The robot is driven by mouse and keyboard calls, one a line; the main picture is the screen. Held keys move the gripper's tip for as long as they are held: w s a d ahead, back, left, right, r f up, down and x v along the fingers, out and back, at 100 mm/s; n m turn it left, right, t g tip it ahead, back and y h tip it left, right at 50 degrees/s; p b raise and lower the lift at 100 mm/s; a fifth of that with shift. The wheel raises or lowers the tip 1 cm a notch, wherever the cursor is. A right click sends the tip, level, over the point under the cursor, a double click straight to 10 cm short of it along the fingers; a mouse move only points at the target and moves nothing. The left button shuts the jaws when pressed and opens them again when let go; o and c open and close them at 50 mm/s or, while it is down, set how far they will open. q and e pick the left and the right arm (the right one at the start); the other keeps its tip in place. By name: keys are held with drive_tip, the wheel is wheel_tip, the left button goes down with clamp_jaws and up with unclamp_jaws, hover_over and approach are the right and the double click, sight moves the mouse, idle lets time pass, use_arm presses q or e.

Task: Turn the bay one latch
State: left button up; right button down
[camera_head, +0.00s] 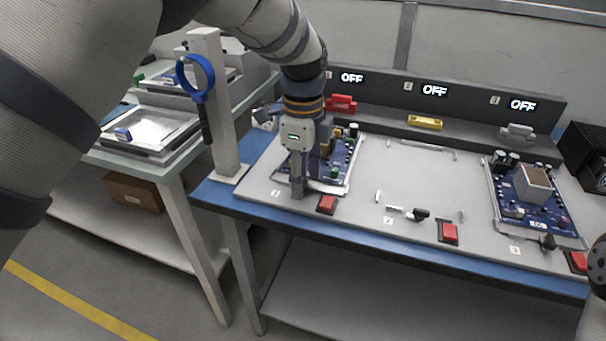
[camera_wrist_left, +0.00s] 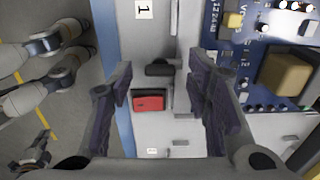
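The bay one latch (camera_wrist_left: 160,68) is a small black handle beside a red button (camera_wrist_left: 150,101) in the left wrist view. In the head view my gripper hides the latch, while the bay one red button (camera_head: 327,204) shows. My left gripper (camera_head: 298,193) points down at the front edge of bay one. In the left wrist view its fingers (camera_wrist_left: 160,95) are apart, with the latch and button seen between them and nothing gripped. I cannot tell whether a finger touches the latch. A dark rounded part of mine shows at the head view's right edge; its fingers are not discernible.
A circuit board (camera_head: 335,170) lies in bay one behind my gripper. Bay two (camera_head: 400,165) is empty, with a black latch (camera_head: 420,214) in front. Bay three holds another board (camera_head: 540,212). A white post (camera_head: 222,120) with a blue ring stands left. Three displays read OFF.

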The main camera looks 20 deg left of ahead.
use_arm(q)
clamp_jaws()
drive_tip(key=shift+n, duration=0.3)
use_arm(e)
drive_tip(key=shift+w+r, duration=0.1)
use_arm(q)
drive_tip(key=n, duration=0.2)
drive_tip(key=shift+r+n+p, duration=0.1)
drive_tip(key=shift+n+p, duration=0.2)
drive_tip(key=shift+n, duration=0.1)
drive_tip(key=n, duration=0.4)
drive_tip(key=shift+n, duration=0.3)
drive_tip(key=n, duration=0.5)
drive_tip(key=shift+p, duration=0.3)
drive_tip(key=n, duration=0.4)
drive_tip(key=shift+n, duration=0.3)
use_arm(e)
drive_tip(key=shift+w+r+t, duration=0.3)
drive_tip(key=shift+w+r, duration=0.4)
use_arm(q)
drive_tip(key=shift+n, duration=0.3)
